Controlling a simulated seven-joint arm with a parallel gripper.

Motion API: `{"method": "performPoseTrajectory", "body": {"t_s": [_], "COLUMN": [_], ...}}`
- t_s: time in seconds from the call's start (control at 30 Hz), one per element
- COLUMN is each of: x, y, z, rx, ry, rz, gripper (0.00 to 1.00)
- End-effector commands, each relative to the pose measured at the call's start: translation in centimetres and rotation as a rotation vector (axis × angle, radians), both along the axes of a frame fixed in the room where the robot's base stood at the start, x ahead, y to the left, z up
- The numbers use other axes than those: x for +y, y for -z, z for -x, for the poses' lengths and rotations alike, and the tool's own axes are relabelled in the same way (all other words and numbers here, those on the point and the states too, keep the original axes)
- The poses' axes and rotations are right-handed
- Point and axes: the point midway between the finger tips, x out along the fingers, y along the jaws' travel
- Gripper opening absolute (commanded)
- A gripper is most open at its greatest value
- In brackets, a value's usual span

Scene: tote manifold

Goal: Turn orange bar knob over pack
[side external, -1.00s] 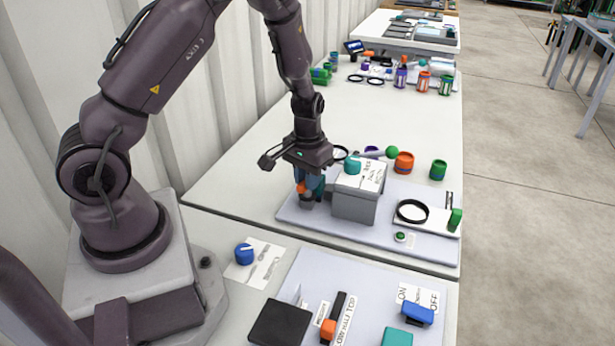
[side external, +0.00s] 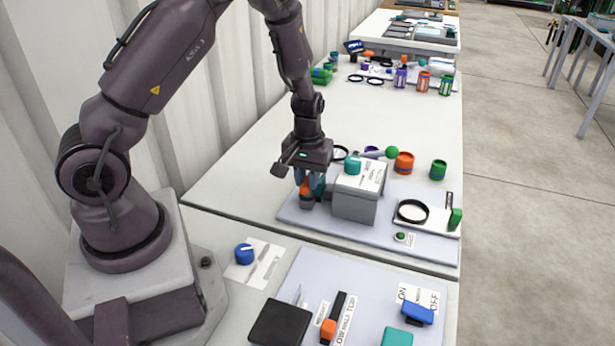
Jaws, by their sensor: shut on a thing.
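The orange bar knob (side external: 304,189) shows in the side external view, low between the fingers of my gripper (side external: 309,184), left of a grey box. My gripper points down and is shut on the knob. The fingers and the hand hide much of the knob and what lies behind it. The grey box (side external: 354,207) has a white lettered label and a teal knob (side external: 352,165) on top. Both the knob and the box are on a pale lilac panel (side external: 395,241). I cannot tell which part is the pack.
A black ring (side external: 412,211) and a green piece (side external: 455,219) are on the panel's right. Orange (side external: 404,163) and green (side external: 438,170) cylinders stand behind. A nearer panel holds an orange-tipped lever (side external: 328,329) and a blue switch (side external: 417,313). A blue knob (side external: 244,254) is at left.

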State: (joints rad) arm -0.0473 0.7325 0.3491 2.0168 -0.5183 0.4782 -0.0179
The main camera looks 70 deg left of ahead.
Motion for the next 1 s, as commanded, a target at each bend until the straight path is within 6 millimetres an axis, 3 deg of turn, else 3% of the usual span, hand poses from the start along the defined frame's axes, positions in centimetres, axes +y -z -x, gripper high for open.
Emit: {"method": "performPoseTrajectory", "body": {"t_s": [0.07, 0.1, 0.2, 0.57, 0.67, 1.0], "x": [0.0, 0.0, 0.0, 0.0, 0.0, 0.0], "y": [-0.1, -0.1, -0.1, -0.5, -1.8, -9.2], "z": [0.0, 0.0, 0.0, 0.0, -0.1, -0.1], "rx": [0.001, 0.001, 0.0, -0.002, -0.004, -0.007], "ry": [-0.008, -0.009, -0.007, -0.002, -0.002, -0.003], "rz": [0.004, 0.004, 0.003, 0.001, 0.0, 0.001], "gripper": [0.0, 0.22, 0.45, 0.45, 0.45, 0.45]}}
